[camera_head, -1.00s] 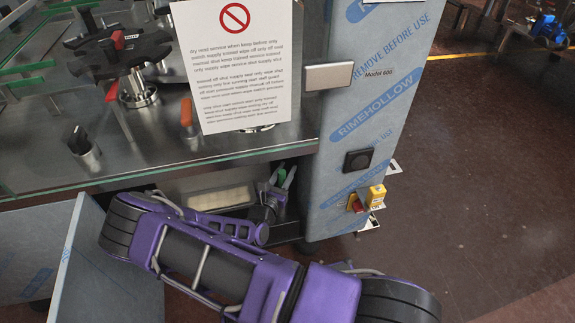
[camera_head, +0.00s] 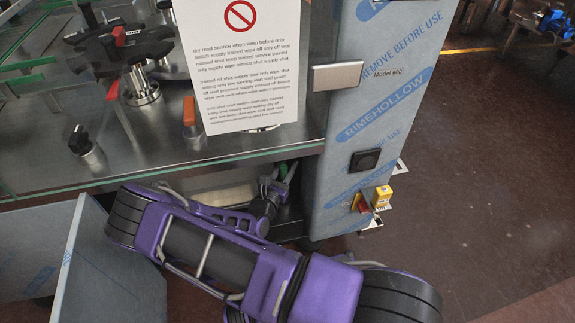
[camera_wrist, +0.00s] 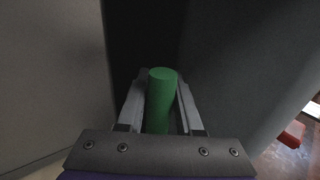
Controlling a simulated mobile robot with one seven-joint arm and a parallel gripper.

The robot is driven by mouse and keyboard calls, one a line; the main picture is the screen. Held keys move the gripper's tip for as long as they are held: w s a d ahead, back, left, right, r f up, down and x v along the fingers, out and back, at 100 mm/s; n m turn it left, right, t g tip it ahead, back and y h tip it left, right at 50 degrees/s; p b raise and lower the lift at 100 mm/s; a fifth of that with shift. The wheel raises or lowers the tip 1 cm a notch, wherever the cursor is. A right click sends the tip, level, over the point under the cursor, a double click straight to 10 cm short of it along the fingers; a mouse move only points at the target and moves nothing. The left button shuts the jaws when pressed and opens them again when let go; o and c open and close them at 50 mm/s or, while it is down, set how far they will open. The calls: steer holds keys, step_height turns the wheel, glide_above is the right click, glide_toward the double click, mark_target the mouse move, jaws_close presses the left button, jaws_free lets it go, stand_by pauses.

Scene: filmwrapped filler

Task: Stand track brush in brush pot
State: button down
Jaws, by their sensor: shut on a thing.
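A green cylinder, which looks like the track brush's handle (camera_wrist: 161,98), stands between the two fingers of my gripper (camera_wrist: 161,105) in the wrist view. The fingers are shut on it, one on each side. Its lower part is hidden behind the gripper body, and no bristles show. In the head view my gripper (camera_head: 279,178) is small and partly hidden by my arm, in the low opening under the machine's top; a bit of green (camera_head: 282,171) shows at it. I cannot make out the brush pot in either view.
A film-covered column (camera_head: 350,175) stands right of the opening, with a red and yellow switch (camera_head: 362,203) low on it. An open panel (camera_head: 100,270) stands at lower left. The glass-edged machine top (camera_head: 180,150) is above my gripper.

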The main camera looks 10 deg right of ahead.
step_height(320, 180, down, 8)
steer(key=b, duration=0.5)
steer(key=shift+f, duration=0.2)
stand_by(0.4)
steer(key=shift+f, duration=0.2)
stand_by(0.8)
steer(key=shift+c, duration=2.4)
jaws_free()
steer(key=v, duration=1.7)
steer(key=shift+s+p, duration=0.2)
steer(key=shift+p, duration=0.1)
steer(key=shift+a, duration=0.1)
